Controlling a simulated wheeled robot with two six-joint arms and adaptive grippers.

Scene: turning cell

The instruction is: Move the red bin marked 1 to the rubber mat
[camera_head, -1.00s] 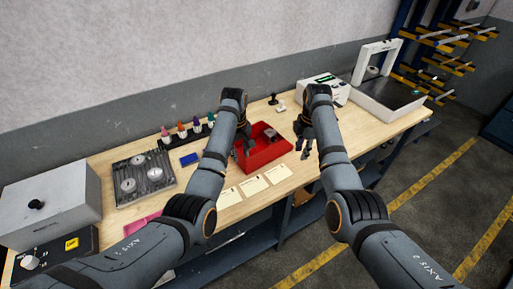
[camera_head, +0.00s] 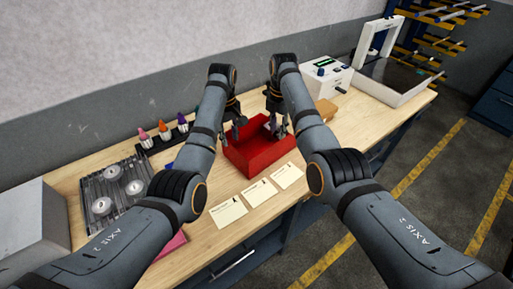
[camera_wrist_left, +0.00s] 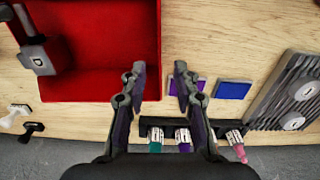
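The red bin (camera_head: 262,153) sits on the wooden bench, below and between my two grippers. No number on it is readable. My left gripper (camera_head: 236,125) is at the bin's left side. Its fingers (camera_wrist_left: 158,78) are open and empty, one on each side of the bin's side wall in the picture. My right gripper (camera_head: 276,128) is at the bin's far right, its fingers apart. I cannot make out a rubber mat.
White cards (camera_head: 258,192) lie in front of the bin. A rack of coloured bottles (camera_head: 163,133) and a grey fixture plate (camera_head: 115,190) are left. Bench at right front is clear.

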